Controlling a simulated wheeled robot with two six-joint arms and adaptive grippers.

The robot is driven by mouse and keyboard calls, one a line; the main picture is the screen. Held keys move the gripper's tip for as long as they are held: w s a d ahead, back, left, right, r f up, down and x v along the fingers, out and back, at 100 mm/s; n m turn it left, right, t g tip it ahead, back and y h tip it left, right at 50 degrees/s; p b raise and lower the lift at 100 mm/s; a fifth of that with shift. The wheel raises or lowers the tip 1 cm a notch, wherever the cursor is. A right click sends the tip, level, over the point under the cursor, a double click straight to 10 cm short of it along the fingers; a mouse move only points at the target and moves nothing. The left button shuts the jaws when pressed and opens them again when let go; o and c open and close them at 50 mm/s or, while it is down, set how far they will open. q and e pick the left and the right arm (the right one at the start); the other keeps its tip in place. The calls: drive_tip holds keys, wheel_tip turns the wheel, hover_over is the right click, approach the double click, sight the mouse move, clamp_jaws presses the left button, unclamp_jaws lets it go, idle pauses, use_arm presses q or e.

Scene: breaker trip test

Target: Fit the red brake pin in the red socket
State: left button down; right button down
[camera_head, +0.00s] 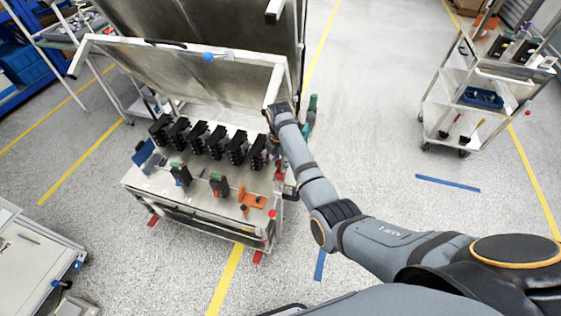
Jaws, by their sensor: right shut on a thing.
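My right arm reaches in from the lower right, and its wrist is above the right end of the bench top. My right gripper (278,160) points down there, partly hidden by the forearm. It is shut on a small red piece (280,176), which looks like the red brake pin, low over or at the bench's right edge. The piece is too small to tell whether it touches anything. I cannot make out the red socket clearly. A red round part (272,213) sits at the bench's front right corner. My left gripper is not in view.
Raised panels stand behind. A shelf trolley (470,95) is at right.

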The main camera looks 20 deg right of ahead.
drive_tip(key=shift+f+b, duration=0.3)
drive_tip(key=shift+f, duration=0.6)
drive_tip(key=c, duration=1.1)
unclamp_jaws()
drive_tip(key=shift+o, duration=0.2)
wheel_tip(320, 180, up, 12)
drive_tip(key=shift+s+f, duration=0.1)
drive_tip(key=shift+f, duration=0.05)
